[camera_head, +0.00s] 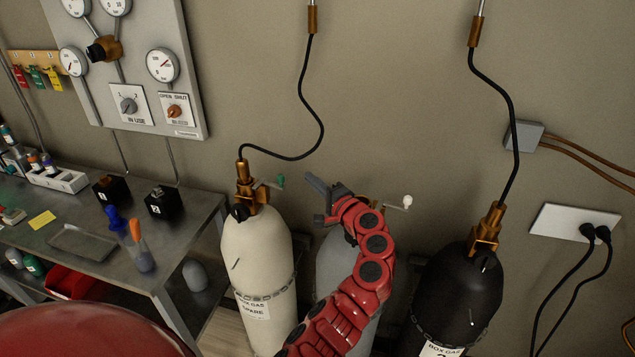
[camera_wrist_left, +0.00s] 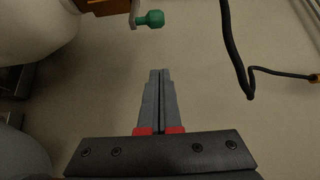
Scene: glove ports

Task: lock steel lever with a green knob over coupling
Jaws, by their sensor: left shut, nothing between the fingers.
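The steel lever (camera_head: 268,184) with its green knob (camera_head: 281,181) sticks out to the right from the brass coupling (camera_head: 246,192) on top of the cream cylinder. In the left wrist view the green knob (camera_wrist_left: 152,18) and a bit of the lever (camera_wrist_left: 134,14) show at the top, with part of the brass coupling (camera_wrist_left: 105,5) to their left. My left gripper (camera_head: 312,182) is shut and empty, a little right of the knob and apart from it. In the left wrist view its fingertips (camera_wrist_left: 160,72) meet below the knob. My right gripper is not in view.
A grey cylinder (camera_head: 332,262) stands partly hidden behind my left arm, beside a lever with a white knob (camera_head: 407,201). A black cylinder (camera_head: 460,295) stands at right. Black hoses (camera_head: 320,115) hang from the wall. A metal bench (camera_head: 85,262) is at left.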

